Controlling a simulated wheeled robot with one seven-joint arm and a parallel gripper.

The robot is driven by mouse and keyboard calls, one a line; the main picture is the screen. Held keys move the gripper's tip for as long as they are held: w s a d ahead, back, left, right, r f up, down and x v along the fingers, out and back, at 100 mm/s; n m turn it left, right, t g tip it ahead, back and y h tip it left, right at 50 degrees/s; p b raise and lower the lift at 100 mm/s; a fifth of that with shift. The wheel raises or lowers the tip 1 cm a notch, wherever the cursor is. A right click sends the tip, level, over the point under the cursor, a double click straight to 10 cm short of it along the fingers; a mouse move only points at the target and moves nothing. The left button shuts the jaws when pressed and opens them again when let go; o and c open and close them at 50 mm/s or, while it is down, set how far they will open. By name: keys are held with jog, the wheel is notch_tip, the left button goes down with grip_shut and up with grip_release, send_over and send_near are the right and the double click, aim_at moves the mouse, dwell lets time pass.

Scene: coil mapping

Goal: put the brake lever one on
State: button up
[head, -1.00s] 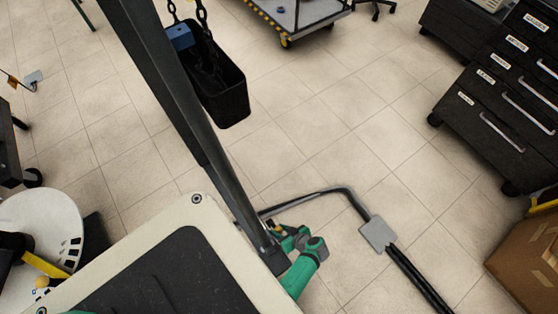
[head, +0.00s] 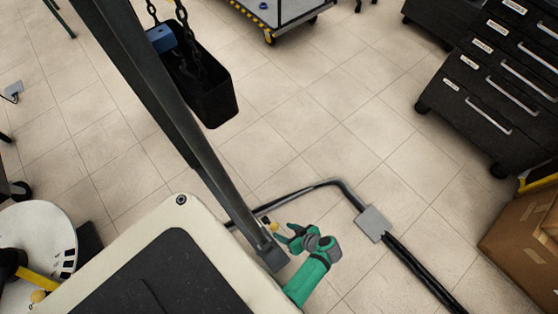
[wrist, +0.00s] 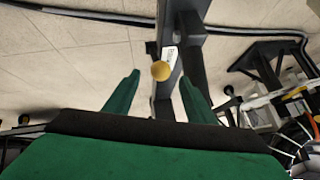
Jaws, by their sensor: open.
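The brake lever shows its yellow ball knob (wrist: 161,70) in the wrist view, in front of a dark post with a small white label (wrist: 170,58) too small to read surely. The knob also shows as a small yellow dot in the head view (head: 275,227), beside the lower end of the dark beam. My green gripper (wrist: 160,77) is open, with one finger on each side of the knob in the picture and gaps on both sides. I cannot tell how far ahead the knob is. In the head view my gripper (head: 285,236) is just right of the beam end.
A dark slanting beam (head: 190,135) and a hanging black bin (head: 205,95) stand close to my arm. A floor cable (head: 300,187) runs to a grey plate (head: 373,223). Drawer cabinets (head: 490,90) and a cardboard box (head: 520,235) are at the right.

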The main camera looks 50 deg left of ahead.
jog(key=shift+v, duration=1.55)
jog(key=shift+w, duration=0.15)
